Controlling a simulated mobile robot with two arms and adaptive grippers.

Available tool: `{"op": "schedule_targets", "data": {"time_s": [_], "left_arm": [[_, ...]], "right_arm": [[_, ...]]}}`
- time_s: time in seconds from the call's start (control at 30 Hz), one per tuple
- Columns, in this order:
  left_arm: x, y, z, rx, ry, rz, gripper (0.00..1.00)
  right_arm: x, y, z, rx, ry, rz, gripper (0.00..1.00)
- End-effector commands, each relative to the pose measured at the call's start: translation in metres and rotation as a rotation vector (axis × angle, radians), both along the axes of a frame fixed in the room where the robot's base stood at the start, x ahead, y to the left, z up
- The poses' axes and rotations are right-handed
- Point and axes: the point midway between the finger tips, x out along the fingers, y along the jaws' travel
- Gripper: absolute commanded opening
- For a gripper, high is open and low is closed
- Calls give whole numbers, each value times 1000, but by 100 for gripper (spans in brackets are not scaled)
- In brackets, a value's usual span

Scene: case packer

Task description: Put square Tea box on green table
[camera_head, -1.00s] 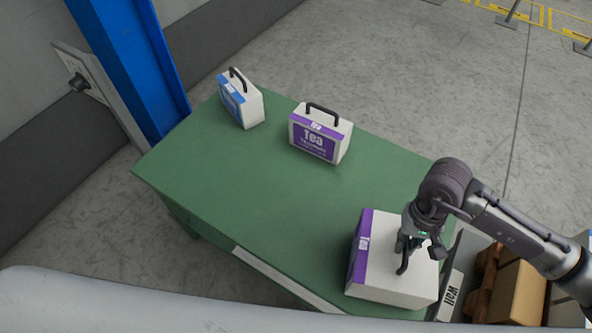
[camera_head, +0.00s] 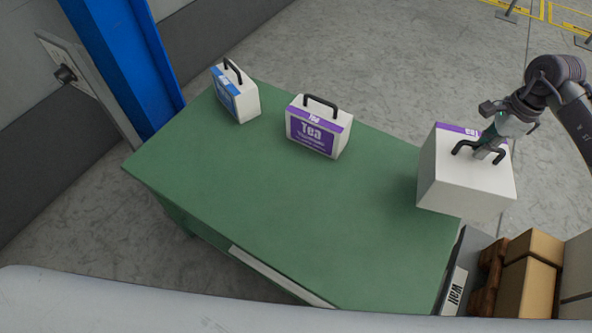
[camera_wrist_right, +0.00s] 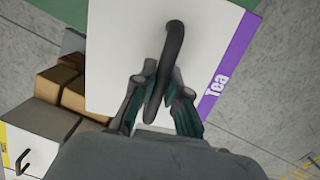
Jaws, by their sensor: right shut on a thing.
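The square Tea box (camera_head: 465,180), white with a purple Tea band and a black handle, hangs from my right gripper (camera_head: 488,150) in the head view. It is at the right edge of the green table (camera_head: 300,220), seemingly raised above it. In the right wrist view my right gripper (camera_wrist_right: 160,105) is shut on the box's black handle, and the white top of the Tea box (camera_wrist_right: 125,50) fills the middle. My left gripper is not in view.
A smaller purple Tea box (camera_head: 318,128) and a white-and-blue box (camera_head: 237,95) stand at the table's far side. The table's middle and front are clear. Brown cartons (camera_head: 530,275) stand beyond its right edge. A blue post (camera_head: 125,60) rises behind the left corner.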

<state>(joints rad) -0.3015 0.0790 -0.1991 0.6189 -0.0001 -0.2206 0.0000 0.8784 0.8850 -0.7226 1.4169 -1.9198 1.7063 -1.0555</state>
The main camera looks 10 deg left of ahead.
Motion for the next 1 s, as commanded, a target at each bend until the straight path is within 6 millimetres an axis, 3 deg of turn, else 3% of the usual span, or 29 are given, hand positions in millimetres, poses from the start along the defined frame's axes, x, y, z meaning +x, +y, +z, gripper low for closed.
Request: {"op": "schedule_targets", "data": {"time_s": [0.23, 0.57, 0.77, 1.0], "left_arm": [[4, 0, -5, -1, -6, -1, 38], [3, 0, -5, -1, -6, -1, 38], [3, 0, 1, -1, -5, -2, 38], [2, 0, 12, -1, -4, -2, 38]], "right_arm": [[16, -23, 19, 2, -3, -223, 0], [18, -25, 21, 1, -1, -263, 0], [19, -1, 8, 4, 1, -258, 0], [21, 45, -19, 4, 2, -257, 0]]}}
